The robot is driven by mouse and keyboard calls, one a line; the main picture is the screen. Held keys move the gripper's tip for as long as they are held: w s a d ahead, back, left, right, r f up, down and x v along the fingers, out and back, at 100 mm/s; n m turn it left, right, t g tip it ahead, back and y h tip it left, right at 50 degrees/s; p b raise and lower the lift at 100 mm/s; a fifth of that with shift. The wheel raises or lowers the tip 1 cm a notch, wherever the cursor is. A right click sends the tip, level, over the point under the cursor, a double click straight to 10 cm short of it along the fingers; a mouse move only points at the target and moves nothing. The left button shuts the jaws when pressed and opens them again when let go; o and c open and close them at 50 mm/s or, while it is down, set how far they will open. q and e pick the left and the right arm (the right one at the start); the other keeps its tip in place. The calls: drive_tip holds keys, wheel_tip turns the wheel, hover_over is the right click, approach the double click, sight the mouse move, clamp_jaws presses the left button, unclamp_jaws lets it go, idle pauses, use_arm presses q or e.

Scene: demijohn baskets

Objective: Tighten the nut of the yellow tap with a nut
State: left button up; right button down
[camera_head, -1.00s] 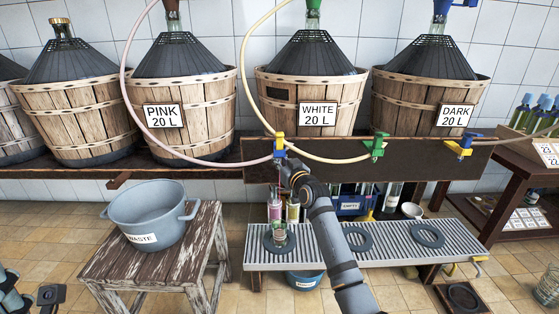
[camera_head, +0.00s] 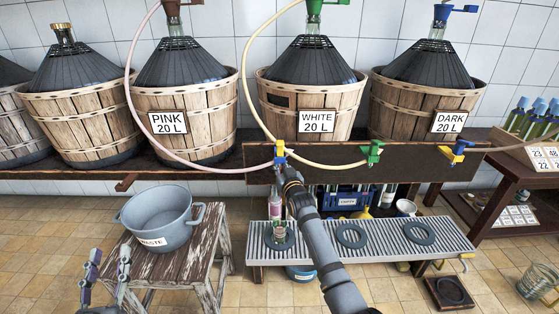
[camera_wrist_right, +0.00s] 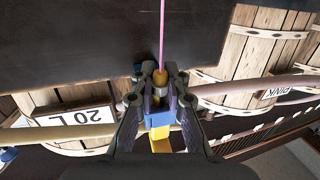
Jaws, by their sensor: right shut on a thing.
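The yellow tap (camera_head: 279,144) has a blue part (camera_head: 280,157) below it and sits on the dark board's front, where the pink and pale yellow hoses meet. My right gripper (camera_head: 284,168) reaches it from below. In the right wrist view my right gripper (camera_wrist_right: 160,78) has its fingers closed around the tap. A brass-coloured end, a blue part (camera_wrist_right: 157,106) and a yellow part (camera_wrist_right: 160,140) show between them; which part is the nut is unclear. A thin pink line runs from the brass end. My left gripper (camera_head: 108,262) is open and empty at lower left.
A grey pot (camera_head: 158,222) labelled WASTE stands on a wooden stool (camera_head: 185,263) beside my left gripper. A slatted bench (camera_head: 390,232) with black rings and a glass (camera_head: 279,230) is below the tap. Green (camera_head: 372,152) and blue (camera_head: 455,152) taps are to the right.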

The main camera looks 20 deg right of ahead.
drive_tip(key=shift+f, duration=0.15)
drive_tip(key=c, duration=1.3)
unclamp_jaws()
drive_tip(key=shift+s, duration=0.1)
drive_tip(key=shift+c, duration=0.2)
drive_tip(key=shift+s, duration=0.1)
drive_tip(key=s, duration=1.2)
